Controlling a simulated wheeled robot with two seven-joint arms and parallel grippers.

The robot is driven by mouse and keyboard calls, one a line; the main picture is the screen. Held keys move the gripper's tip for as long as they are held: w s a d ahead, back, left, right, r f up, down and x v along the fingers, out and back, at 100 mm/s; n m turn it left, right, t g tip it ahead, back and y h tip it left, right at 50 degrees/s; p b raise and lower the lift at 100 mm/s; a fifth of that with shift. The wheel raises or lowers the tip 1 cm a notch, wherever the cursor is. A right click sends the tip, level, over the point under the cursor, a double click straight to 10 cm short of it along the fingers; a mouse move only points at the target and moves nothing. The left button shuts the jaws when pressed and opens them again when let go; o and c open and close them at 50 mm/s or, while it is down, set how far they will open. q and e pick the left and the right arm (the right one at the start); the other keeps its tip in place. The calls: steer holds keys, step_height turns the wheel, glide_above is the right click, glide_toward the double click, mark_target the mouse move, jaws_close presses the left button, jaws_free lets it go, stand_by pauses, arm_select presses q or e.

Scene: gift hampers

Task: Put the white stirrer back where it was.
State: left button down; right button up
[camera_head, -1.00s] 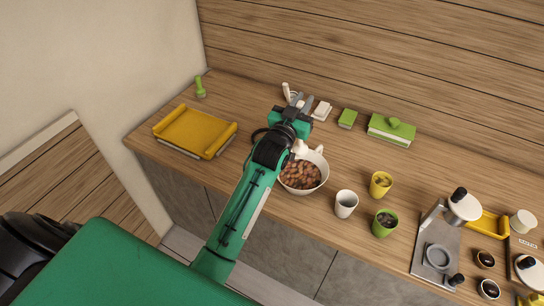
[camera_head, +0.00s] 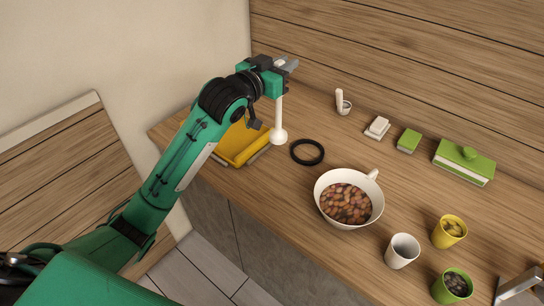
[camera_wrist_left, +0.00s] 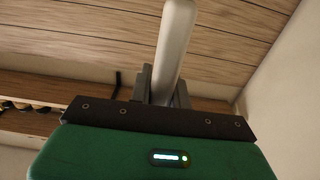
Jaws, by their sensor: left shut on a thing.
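The white stirrer (camera_head: 278,118), a pale rod with a wider rounded lower end, hangs roughly upright from my left gripper (camera_head: 288,64). The gripper is shut on its upper part. In the left wrist view the pale rod (camera_wrist_left: 175,45) runs up from between the fingers of my left gripper (camera_wrist_left: 162,85). Its lower end shows beside the right end of the yellow tray (camera_head: 240,148), left of a black ring (camera_head: 307,152). I cannot tell whether it touches the counter. A white bowl (camera_head: 331,212) with brown pieces stands to the right.
A small white holder with a white stick (camera_head: 342,104), a white block (camera_head: 377,127), a green block (camera_head: 408,141) and a green lidded box (camera_head: 462,166) stand along the back. A white cup (camera_head: 402,251), yellow cup (camera_head: 449,232) and green cup (camera_head: 452,287) stand at the lower right.

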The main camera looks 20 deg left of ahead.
arm_select(q)
steer(key=p, duration=0.3)
glide_above(277, 132)
steer(key=w, duration=0.2)
steer(key=f, duration=1.3)
steer(key=shift+w+d+f, duration=0.1)
steer(key=shift+w+d, duration=0.05)
steer(key=shift+d, duration=0.2)
step_height(277, 132, down, 5)
steer(key=shift+r+p, duration=0.1)
steer(key=shift+p, duration=0.55)
steer(key=shift+f, duration=0.25)
steer(key=shift+f, duration=0.2)
steer(key=c, duration=1.3)
jaws_free()
steer(key=shift+r, duration=0.1)
